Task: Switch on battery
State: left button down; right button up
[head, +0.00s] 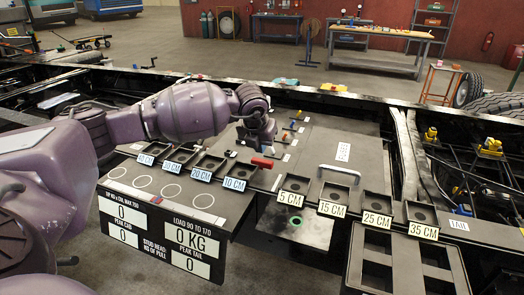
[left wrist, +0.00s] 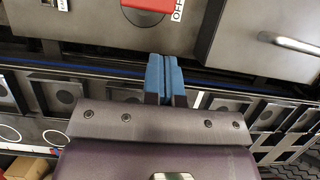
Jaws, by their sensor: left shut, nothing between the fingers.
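The battery switch shows as a red part (left wrist: 146,4) on a light plate at the top edge of the left wrist view, cut off by the frame. A white label reading OFF (left wrist: 178,9) is beside it. In the head view a red handle (head: 262,162) sticks out just below my left gripper (head: 258,140); it looks like the same switch. In the left wrist view my left gripper (left wrist: 164,77) has its blue fingertips together, empty, apart from the red part. My right gripper is in neither view.
A black panel with labelled square pockets (head: 290,199) runs along the front. A grey box lid with a metal handle (head: 339,174) and a FUSES label stands to the right of the gripper. Chassis rails (head: 330,98) surround the area.

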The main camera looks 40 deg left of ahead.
aim_at(265, 162)
pick_arm(q)
jog(key=b+x, duration=0.1)
jog(key=x, duration=0.7)
jog(key=shift+w+f, duration=0.15)
jog(key=shift+f, duration=0.15)
jog(key=shift+w+d, duration=0.1)
dwell(0.3)
